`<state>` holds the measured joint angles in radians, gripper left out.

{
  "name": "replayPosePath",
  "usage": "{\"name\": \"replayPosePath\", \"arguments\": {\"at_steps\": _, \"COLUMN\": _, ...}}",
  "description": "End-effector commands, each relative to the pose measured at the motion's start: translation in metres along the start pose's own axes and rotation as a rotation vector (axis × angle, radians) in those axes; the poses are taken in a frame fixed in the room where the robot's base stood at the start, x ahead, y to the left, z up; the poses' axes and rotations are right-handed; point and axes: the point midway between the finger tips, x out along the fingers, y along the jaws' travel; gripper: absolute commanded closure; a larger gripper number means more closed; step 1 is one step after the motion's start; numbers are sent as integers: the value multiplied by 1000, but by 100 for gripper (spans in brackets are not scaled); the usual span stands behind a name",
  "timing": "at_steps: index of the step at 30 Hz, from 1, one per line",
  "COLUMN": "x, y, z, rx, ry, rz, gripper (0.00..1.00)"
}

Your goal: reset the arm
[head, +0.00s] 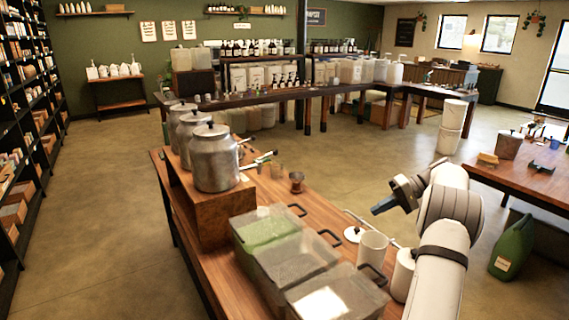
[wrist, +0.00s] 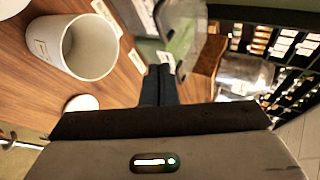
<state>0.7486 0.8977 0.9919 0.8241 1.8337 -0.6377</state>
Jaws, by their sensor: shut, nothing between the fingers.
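My gripper (head: 376,209) is shut and empty, held above the right part of the near wooden table (head: 335,225). Its dark fingers also show side by side in the wrist view (wrist: 159,72). An open white bucket (head: 373,248) stands on the table below it. The wrist view looks into a white bucket (wrist: 92,48) left of the fingers, with a white disc (wrist: 82,103) on the table below it. A second white bucket (head: 402,272) is partly hidden behind my arm.
Several clear bins (head: 293,265) with black handles line the table's front. Metal dispensers (head: 215,165) with taps stand on a wooden riser (head: 225,205) at left. A small brown cup (head: 296,182) stands behind. A green jug (head: 512,248) is on the floor at right.

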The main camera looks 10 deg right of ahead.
Motion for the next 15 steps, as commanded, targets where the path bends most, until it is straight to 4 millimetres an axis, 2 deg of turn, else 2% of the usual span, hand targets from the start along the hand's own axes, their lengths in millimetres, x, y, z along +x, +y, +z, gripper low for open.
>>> {"name": "replayPosePath", "arguments": {"at_steps": 5, "x": 9, "y": -18, "z": 2, "rx": 12, "ry": -13, "rz": 36, "gripper": 100}}
{"name": "replayPosePath", "arguments": {"at_steps": 10, "x": 36, "y": -60, "z": 13, "rx": 46, "ry": -44, "rz": 141, "gripper": 100}}
{"name": "replayPosePath", "arguments": {"at_steps": 15, "x": 66, "y": -102, "z": 37, "rx": 73, "ry": -67, "rz": 267, "gripper": 100}}
